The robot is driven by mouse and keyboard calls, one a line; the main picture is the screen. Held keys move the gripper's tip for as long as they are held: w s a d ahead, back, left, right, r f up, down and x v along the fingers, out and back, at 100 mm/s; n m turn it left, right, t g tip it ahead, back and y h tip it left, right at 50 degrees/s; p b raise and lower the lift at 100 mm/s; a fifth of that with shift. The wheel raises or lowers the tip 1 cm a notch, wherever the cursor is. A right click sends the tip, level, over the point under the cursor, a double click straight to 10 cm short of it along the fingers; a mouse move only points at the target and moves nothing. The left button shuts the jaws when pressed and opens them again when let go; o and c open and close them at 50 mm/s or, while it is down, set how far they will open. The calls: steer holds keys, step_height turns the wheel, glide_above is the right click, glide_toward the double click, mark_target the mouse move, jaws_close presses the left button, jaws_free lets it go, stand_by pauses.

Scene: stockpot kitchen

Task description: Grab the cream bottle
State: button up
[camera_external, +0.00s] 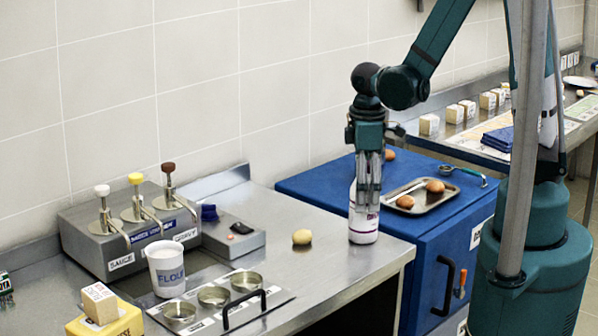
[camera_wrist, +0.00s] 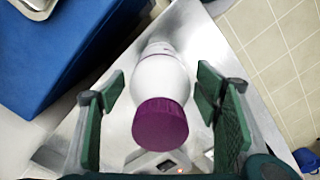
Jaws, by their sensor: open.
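The cream bottle (camera_external: 363,222) is white with a purple band near its base. It stands upright on the steel counter, close to the blue cabinet. In the wrist view the bottle (camera_wrist: 160,85) shows its white body and purple cap, lying between my two green finger pads. My gripper (camera_external: 369,192) points down over the bottle, with its fingers around the upper part. In the wrist view my gripper (camera_wrist: 165,105) is open, with a gap on each side of the bottle. The bottle's cap is hidden by the gripper in the external view.
A blue cabinet (camera_external: 330,185) stands right of the bottle, bearing a metal tray (camera_external: 420,194) with brown eggs.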

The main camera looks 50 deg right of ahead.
stand_by(0.6)
steer(key=c, duration=1.5)
steer(key=shift+o, duration=0.2)
steer(key=shift+r, duration=0.1)
steer(key=shift+r+p, duration=0.5)
steer(key=shift+r, duration=4.35)
